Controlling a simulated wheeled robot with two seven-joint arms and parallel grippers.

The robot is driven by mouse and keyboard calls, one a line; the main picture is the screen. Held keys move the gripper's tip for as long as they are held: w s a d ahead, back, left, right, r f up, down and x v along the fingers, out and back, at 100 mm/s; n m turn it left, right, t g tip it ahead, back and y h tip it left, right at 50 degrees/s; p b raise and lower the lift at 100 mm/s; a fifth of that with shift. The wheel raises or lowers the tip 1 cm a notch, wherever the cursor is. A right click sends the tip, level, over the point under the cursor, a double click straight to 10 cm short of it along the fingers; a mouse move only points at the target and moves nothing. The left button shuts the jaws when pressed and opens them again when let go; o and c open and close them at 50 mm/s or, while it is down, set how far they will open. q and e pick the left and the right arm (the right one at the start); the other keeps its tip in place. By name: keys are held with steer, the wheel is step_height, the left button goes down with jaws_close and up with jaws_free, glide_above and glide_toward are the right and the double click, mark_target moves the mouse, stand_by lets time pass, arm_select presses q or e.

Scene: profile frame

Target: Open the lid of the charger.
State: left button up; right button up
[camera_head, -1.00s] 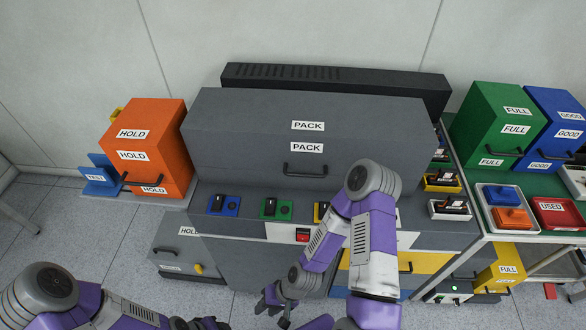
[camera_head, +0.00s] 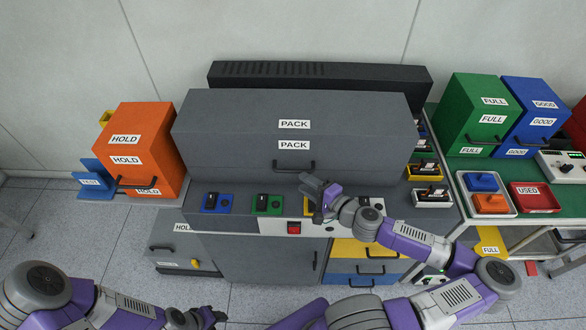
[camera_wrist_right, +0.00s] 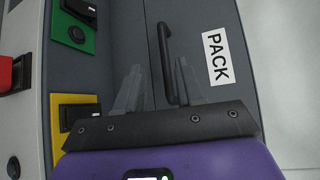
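The charger is the large grey box marked PACK (camera_head: 240,132), with its lid down. A dark bar handle (camera_head: 294,165) is on the lid's front face and also shows in the right wrist view (camera_wrist_right: 164,55). My right gripper (camera_head: 310,183) is open just in front of the handle, near its right end. In the right wrist view its two fingers (camera_wrist_right: 156,85) point toward the lid, with the handle's near part between them; contact cannot be told. My left gripper (camera_head: 208,317) is low at the bottom edge, away from the charger, its fingers too small to read.
Blue (camera_head: 217,203), green (camera_head: 267,205) and yellow switch blocks sit on the ledge below the handle; my right arm partly covers the yellow one. An orange HOLD box (camera_head: 146,140) stands left. Green FULL (camera_head: 481,115) and blue GOOD boxes stand right. A black vented unit (camera_head: 330,74) lies behind.

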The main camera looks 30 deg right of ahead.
mark_target(295, 172)
steer(key=shift+w+d+r, duration=0.2)
steer(key=shift+w+d, duration=0.1)
steer(key=shift+d, duration=0.05)
steer(key=b+x, duration=0.1)
steer(key=x, duration=0.5)
steer(key=shift+w+a, duration=0.1)
steer(key=shift+w, duration=0.3)
jaws_close()
